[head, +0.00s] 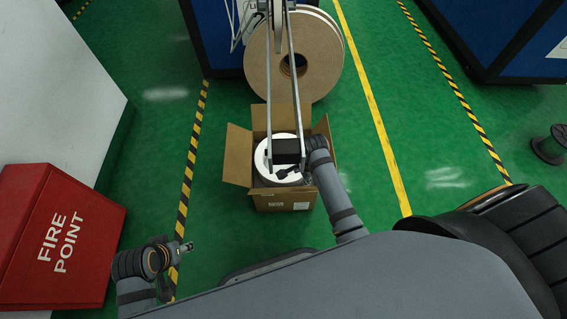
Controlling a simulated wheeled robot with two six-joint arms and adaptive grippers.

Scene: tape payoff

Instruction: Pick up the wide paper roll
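A white roll (262,160) stands upright in an open cardboard box (268,201) on the floor at the middle. It looks like the wide paper roll, though its full width is hidden by the box. My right gripper (285,174) reaches over the box from the right, at the roll's near top side. Whether it touches the roll, and how far its fingers are apart, is unclear. My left gripper (187,247) is at the lower left, over the floor, away from the box and with nothing visible in it. Its fingers are too small to read.
A metal frame with a dark crossbar (287,147) extends over the box. A large beige tape reel (267,62) stands behind it. A red fire point box (58,235) is at left, blue cabinets at the back, a black spool (549,148) at right. Green floor beside the box is clear.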

